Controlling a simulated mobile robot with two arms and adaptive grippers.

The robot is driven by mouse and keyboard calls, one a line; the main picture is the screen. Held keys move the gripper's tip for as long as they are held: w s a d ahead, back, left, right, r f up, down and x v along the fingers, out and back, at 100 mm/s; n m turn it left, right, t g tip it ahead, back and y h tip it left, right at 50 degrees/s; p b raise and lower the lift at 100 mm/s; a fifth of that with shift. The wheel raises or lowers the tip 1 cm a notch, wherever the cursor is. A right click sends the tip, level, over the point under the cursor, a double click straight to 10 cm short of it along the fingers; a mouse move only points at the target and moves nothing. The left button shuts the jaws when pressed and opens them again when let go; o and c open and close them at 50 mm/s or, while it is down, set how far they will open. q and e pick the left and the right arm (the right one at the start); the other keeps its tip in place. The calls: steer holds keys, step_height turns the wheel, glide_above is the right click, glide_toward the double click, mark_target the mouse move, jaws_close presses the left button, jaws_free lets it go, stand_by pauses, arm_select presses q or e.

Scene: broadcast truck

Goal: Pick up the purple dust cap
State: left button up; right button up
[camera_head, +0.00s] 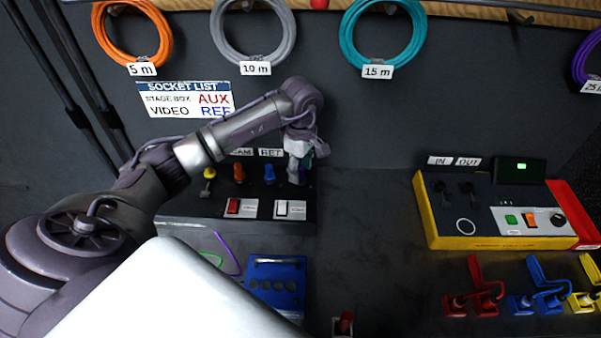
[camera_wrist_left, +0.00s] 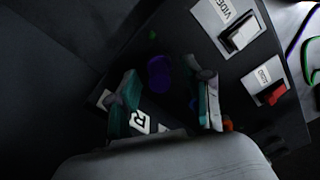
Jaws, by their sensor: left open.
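The purple dust cap (camera_wrist_left: 159,73) shows in the left wrist view as a dark purple rounded piece on the black socket panel. It lies between the two teal-tipped fingers of my left gripper (camera_wrist_left: 168,80), which is open; a gap shows on each side of it. In the head view my left gripper (camera_head: 299,160) points down over the right end of the socket panel (camera_head: 250,200) and hides most of what is under it. Contact with the panel cannot be told. My right gripper is not in view.
Yellow (camera_head: 209,174), orange (camera_head: 239,173) and blue (camera_head: 270,174) caps stand in a row left of the gripper. Red (camera_head: 233,207) and white (camera_head: 283,209) switches sit in front. A yellow-edged console (camera_head: 490,215) is at right. Bare desk (camera_head: 365,220) lies between.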

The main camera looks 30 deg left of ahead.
arm_select(q)
steer(key=shift+f, duration=0.15)
jaws_close()
stand_by(0.4)
